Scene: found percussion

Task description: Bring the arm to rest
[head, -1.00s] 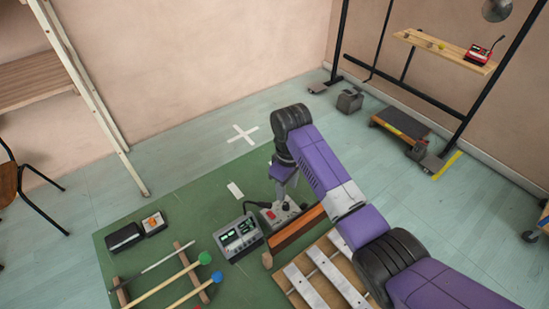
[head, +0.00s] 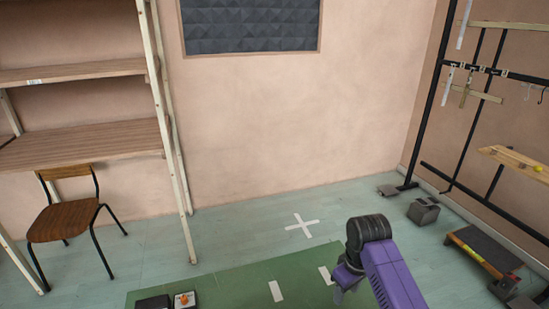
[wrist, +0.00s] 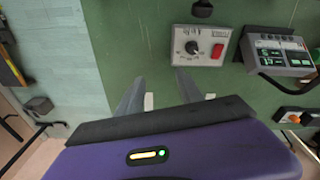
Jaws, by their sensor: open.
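My purple arm enters at the lower right of the head view. My gripper (head: 342,291) points down there over the green mat (head: 235,285), partly cut off by the frame's lower edge. In the wrist view, my gripper (wrist: 158,90) has its two grey fingers apart with nothing between them. A grey box (wrist: 201,46) with a dial and a red switch lies on the mat just beyond the fingers, and I see no contact with it.
A grey device with green displays (wrist: 281,56) lies right of the box. A shelf unit (head: 85,147) and a chair (head: 65,218) stand at left. A black rack (head: 468,120) stands at right, with a low step (head: 483,250) near it. The floor around the white cross (head: 302,224) is clear.

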